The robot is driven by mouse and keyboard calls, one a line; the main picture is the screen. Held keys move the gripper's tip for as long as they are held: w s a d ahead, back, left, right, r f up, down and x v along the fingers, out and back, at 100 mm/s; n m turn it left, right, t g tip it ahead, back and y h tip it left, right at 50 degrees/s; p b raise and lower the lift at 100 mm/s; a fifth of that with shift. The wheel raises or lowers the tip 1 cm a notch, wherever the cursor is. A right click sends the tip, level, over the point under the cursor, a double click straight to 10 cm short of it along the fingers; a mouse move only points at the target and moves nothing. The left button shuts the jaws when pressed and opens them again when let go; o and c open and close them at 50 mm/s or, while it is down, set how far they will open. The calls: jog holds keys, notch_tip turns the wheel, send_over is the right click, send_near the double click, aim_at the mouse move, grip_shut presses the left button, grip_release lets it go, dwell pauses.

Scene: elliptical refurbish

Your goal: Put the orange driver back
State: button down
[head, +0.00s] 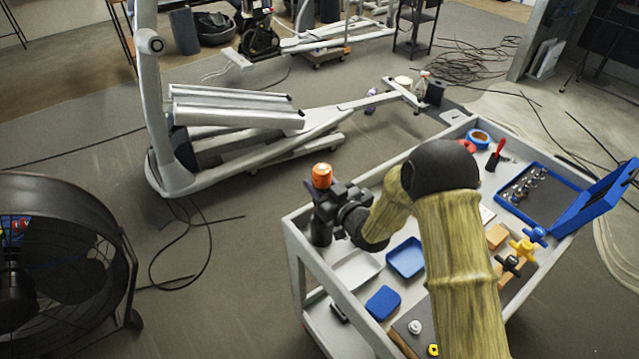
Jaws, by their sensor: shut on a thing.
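The orange driver (322,175) shows as a bright orange cap standing above my gripper. My gripper (327,203) is shut on it, at the left edge of the grey cart (312,262). A dark shape hangs below the fingers; I cannot tell whether it is part of the driver or the gripper. The exact height above the cart cannot be judged. My arm hides the middle of the cart.
On the cart are a white tray (357,269), a blue tray (406,258), a blue block (383,302), an open blue case (548,168), blue tape (479,138) and several small knobs. A fan (62,265) stands at left; an elliptical machine (235,115) lies behind.

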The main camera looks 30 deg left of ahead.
jog(key=shift+f+b, duration=0.45)
jog(key=shift+b, duration=0.25)
jog(key=c, duration=0.8)
grip_release()
jog(key=shift+d, duration=0.15)
jog(key=b+v, duration=0.4)
jog(key=v, duration=1.3)
jog(key=shift+s+f, duration=0.15)
